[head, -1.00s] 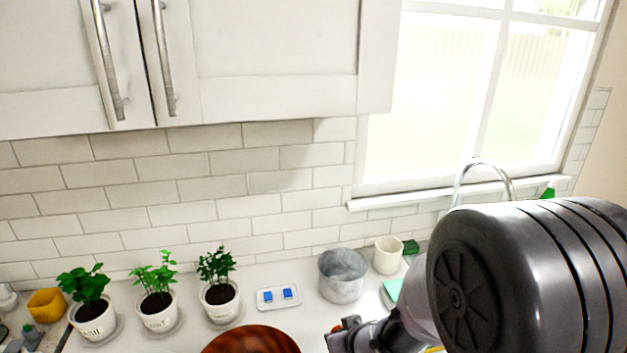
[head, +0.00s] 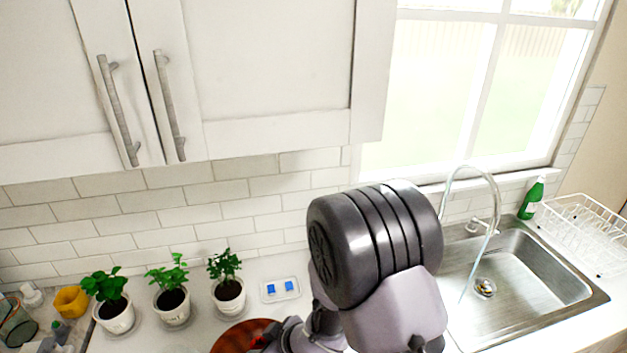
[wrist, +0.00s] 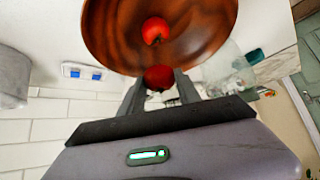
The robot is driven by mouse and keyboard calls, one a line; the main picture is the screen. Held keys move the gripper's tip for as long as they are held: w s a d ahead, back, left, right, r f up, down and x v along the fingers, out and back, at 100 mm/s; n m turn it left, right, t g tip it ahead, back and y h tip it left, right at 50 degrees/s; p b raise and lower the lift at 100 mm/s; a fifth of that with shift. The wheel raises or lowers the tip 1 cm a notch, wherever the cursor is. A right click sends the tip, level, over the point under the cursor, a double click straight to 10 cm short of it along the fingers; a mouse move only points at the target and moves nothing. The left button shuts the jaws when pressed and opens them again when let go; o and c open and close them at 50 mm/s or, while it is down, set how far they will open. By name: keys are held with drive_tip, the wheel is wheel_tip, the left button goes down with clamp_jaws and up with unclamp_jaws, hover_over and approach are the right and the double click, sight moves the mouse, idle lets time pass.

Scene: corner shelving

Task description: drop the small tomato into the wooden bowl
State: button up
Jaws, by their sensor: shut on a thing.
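My gripper (wrist: 160,86) is shut on a small red tomato (wrist: 159,77), which sits between its two fingers in the wrist view. The wooden bowl (wrist: 205,28) is brown and round and lies just beyond the fingertips, with the held tomato overlapping its rim in the picture. Another red tomato (wrist: 155,30) is inside the bowl. In the head view the bowl (head: 228,338) shows at the bottom edge, partly hidden by my arm. My gripper there is mostly hidden too. I cannot tell the held tomato's height over the bowl.
Potted plants (head: 172,302) stand along the wall left of a white plate with blue squares (head: 280,289). The sink (head: 520,275) is to the right.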

drive_tip(key=shift+f, duration=0.6)
drive_tip(key=shift+r, duration=0.15)
drive_tip(key=o, duration=1.4)
